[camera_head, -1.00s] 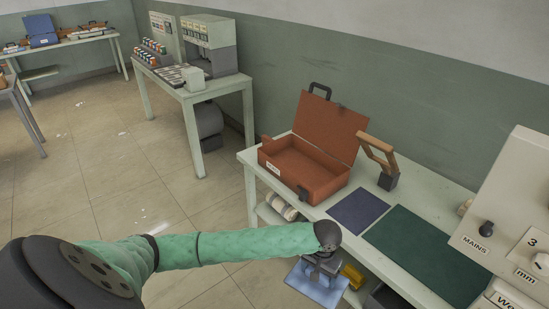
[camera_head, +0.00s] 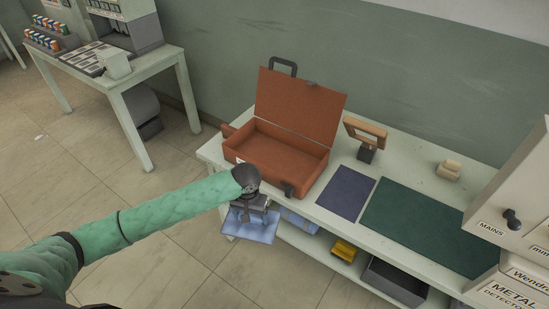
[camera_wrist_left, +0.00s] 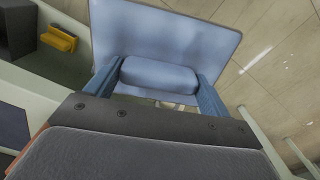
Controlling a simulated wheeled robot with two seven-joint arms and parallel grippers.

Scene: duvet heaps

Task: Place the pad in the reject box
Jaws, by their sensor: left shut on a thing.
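My left gripper (camera_head: 254,203) is shut on a light blue pad (camera_head: 250,228), in front of the table's front edge and below the open brown case. In the left wrist view the pad (camera_wrist_left: 165,35) spreads out beyond the blue fingers of the left gripper (camera_wrist_left: 160,72), with a thick padded ridge between them. A dark grey open-topped box (camera_head: 395,281) stands on the lower shelf to the right. I see no label on it, so I cannot tell if it is the reject box. My right gripper is not in view.
The open brown case (camera_head: 283,150) stands on the table (camera_head: 405,175). Right of it lie a dark blue mat (camera_head: 345,192) and a green mat (camera_head: 425,225), with a wooden-handled tool (camera_head: 366,138) behind. A yellow object (camera_head: 343,250) sits on the lower shelf. A detector cabinet (camera_head: 515,205) stands at right.

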